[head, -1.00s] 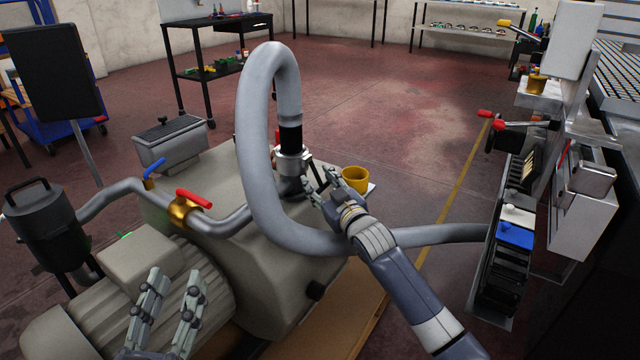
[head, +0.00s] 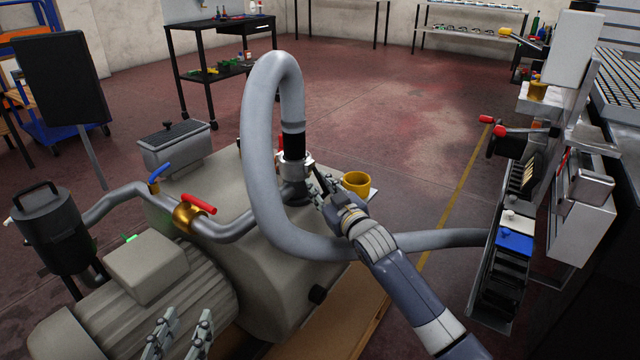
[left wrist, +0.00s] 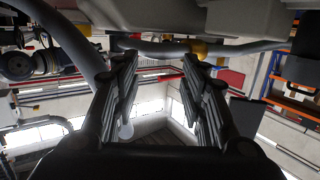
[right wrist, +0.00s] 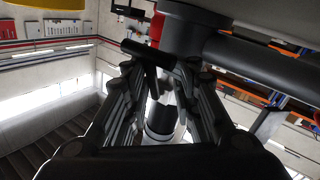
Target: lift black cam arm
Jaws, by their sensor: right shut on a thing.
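The grey hose (head: 262,150) arches up and comes down through a black cuff (head: 293,146) to a silver cam coupling (head: 293,165) on the pump's pipe. The black cam arm (right wrist: 146,54) sticks out from the coupling and lies between my right fingers in the right wrist view. My right gripper (head: 323,196) is shut on it, low beside the coupling; its fingers hide part of the arm in the head view. My left gripper (head: 183,326) is open and empty in front of the motor, and its spread fingers show in the left wrist view (left wrist: 158,80).
The hose runs right behind my right forearm. A yellow cup (head: 356,183) stands just right of the coupling. The pipe carries a red valve handle (head: 198,204) and a blue one (head: 159,168). A black canister (head: 50,232) stands left. Open floor (head: 420,130) lies beyond.

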